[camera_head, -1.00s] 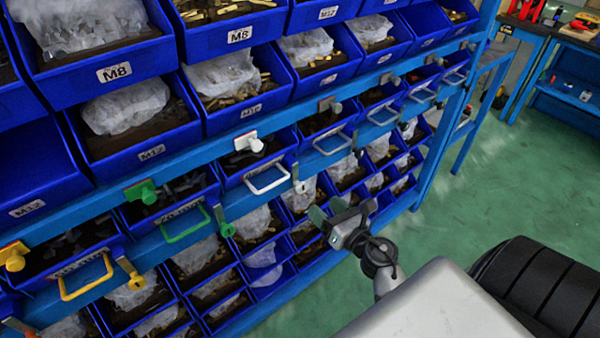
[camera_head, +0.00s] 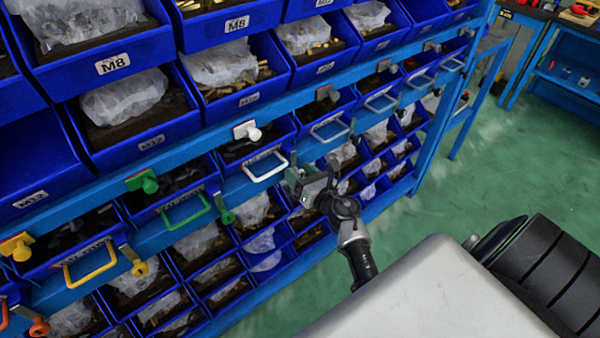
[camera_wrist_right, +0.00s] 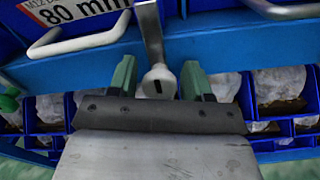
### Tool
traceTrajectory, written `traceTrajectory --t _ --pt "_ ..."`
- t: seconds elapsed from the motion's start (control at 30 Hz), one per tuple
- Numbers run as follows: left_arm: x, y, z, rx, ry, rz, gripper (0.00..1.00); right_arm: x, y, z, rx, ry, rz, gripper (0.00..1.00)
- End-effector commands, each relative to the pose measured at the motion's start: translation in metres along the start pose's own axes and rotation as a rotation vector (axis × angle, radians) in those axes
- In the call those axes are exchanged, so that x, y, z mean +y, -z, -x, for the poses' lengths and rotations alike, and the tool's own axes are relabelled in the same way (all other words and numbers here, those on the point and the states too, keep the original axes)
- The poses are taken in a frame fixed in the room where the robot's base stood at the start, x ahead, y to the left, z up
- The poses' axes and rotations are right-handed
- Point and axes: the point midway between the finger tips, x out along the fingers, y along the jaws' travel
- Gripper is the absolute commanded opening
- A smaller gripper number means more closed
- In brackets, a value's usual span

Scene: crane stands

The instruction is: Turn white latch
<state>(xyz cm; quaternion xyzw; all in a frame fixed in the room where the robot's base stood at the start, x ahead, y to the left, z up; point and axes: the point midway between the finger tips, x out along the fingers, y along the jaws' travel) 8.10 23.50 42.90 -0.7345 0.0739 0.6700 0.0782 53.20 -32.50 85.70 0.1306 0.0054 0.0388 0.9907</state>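The white latch (camera_wrist_right: 160,82) is a pale rounded knob with a dark slot, at the lower end of a metal strip on the blue rail. In the right wrist view it sits between the two green-padded fingers of my right gripper (camera_wrist_right: 158,78), with a gap visible on each side. My right gripper also shows in the head view (camera_head: 312,181), at the rail just right of the white drawer handle (camera_head: 266,166), and hides most of this latch there. A second white latch (camera_head: 247,131) sits on the rail above the handle. My left gripper is out of view.
Green (camera_head: 225,210) and yellow (camera_head: 138,264) latches and matching handles line the rail to the left. Blue bins (camera_head: 150,140) fill the rack above and below. Green floor (camera_head: 450,190) is open to the right.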

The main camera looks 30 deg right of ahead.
Motion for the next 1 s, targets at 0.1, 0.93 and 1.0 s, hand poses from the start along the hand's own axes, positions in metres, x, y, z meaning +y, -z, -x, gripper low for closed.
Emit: traceTrajectory --t 0.1,0.93,1.0 --pt "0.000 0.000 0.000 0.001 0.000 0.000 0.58 0.000 0.000 0.000 0.000 0.000 0.000 0.31" --pt "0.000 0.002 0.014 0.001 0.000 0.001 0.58 -0.001 -0.001 0.001 0.003 0.000 -0.307 0.11" --pt "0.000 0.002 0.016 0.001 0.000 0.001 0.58 -0.001 -0.001 0.001 0.003 0.000 -0.374 0.11"
